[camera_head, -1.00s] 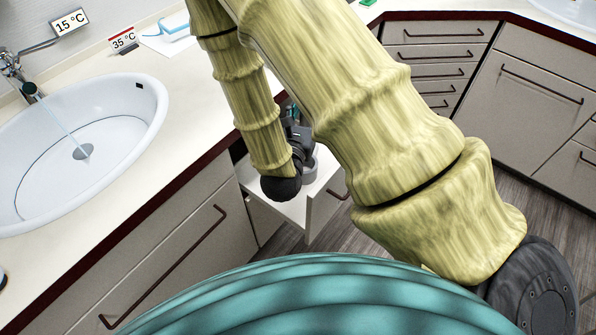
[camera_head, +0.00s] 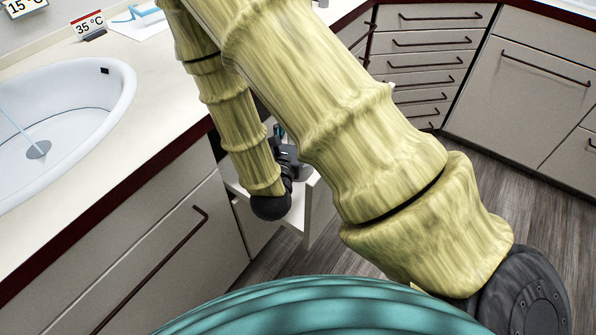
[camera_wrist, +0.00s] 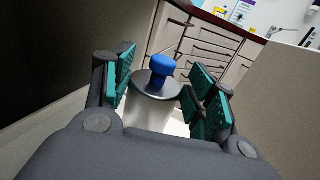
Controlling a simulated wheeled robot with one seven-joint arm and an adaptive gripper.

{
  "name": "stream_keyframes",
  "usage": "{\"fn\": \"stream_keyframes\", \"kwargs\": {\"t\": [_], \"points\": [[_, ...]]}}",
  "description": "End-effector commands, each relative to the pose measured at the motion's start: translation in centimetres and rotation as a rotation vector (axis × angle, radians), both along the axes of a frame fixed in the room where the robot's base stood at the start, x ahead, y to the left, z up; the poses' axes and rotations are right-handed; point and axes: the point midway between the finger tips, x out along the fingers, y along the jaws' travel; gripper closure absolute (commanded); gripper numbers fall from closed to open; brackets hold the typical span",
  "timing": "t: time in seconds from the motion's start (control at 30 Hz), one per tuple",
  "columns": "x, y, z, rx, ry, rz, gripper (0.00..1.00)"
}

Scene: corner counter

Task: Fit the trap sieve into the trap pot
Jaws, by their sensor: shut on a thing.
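In the wrist view, a grey metal cylinder with a flat rim and a blue knob on top, which looks like the trap sieve (camera_wrist: 150,108), is between the teal pads of my gripper (camera_wrist: 165,95). The pads are shut around its sides below the knob. Its lower end is hidden by my gripper body. In the head view, my gripper (camera_head: 288,160) is low over an open white drawer, mostly hidden behind my arm. A bit of grey shows beside it, too small to tell apart. I cannot make out the trap pot separately.
The open drawer (camera_head: 322,205) juts out below the counter edge. Closed drawers (camera_head: 425,70) line the back; floor is free at the right.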

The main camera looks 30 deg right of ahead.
Motion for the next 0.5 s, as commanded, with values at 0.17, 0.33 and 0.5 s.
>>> {"fn": "stream_keyframes", "kwargs": {"t": [0.17, 0.33, 0.5], "points": [[0.0, 0.0, -2.4, 0.001, 0.003, -0.001, 0.83], [0.0, 0.0, -4.6, 0.001, 0.001, -0.001, 0.83], [0.0, 0.0, -5.6, 0.000, 0.000, -0.001, 0.83]]}}
